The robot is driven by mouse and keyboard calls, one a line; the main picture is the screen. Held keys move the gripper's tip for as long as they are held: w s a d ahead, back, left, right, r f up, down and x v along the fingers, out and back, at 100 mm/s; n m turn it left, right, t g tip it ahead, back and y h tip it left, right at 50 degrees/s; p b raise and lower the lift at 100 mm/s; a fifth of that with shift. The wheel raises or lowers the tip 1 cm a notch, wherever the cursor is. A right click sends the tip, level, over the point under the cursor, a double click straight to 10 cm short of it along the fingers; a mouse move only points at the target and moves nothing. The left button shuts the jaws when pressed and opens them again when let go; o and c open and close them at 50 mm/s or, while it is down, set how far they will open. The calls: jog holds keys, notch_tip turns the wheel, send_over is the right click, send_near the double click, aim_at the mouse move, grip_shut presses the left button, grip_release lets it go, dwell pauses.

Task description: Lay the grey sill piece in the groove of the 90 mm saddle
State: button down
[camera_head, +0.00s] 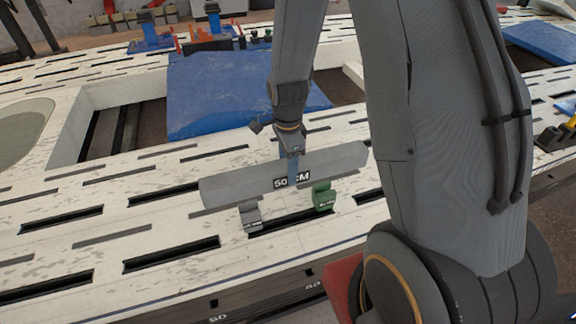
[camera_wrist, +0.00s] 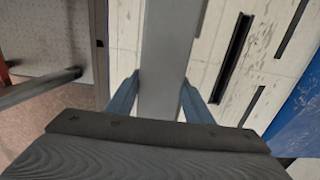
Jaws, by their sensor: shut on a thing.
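The grey sill piece (camera_head: 238,184) is a long bar with a "50 CM" label, and it lies slantwise across the head view. My gripper (camera_head: 293,175) is shut on it near its middle, from above. In the wrist view my gripper's blue fingers (camera_wrist: 158,100) stand on both sides of the grey sill piece (camera_wrist: 166,45). A grey saddle (camera_head: 251,216) and a green saddle (camera_head: 323,196) stand on the bench below the piece's near side. Their small labels are too blurred to read, and the piece partly covers them. I cannot tell whether it touches either.
The slotted white bench (camera_head: 100,220) spreads around, mostly clear on the left. A blue sheet (camera_head: 215,95) lies behind the gripper beside rectangular openings. Clamps and small tools (camera_head: 210,40) stand at the back. Yellow-black items (camera_head: 562,133) sit at the right.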

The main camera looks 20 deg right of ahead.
jog(key=shift+f+b, duration=1.8)
jog(key=shift+f, duration=2.4)
jog(key=c, duration=0.8)
grip_release()
jog(key=shift+s+f, duration=0.1)
jog(key=shift+r+p, duration=0.5)
jog(key=shift+r, duration=3.5)
jog(key=s+r+n+p, duration=0.5)
jog(key=s+r+n, duration=0.3)
jog(key=r, duration=0.4)
jog(key=s+r+n+p, duration=0.6)
jog(key=s+r+n, duration=0.3)
jog(key=r, duration=0.4)
jog(key=shift+n+p, duration=0.3)
jog(key=shift+n, duration=0.2)
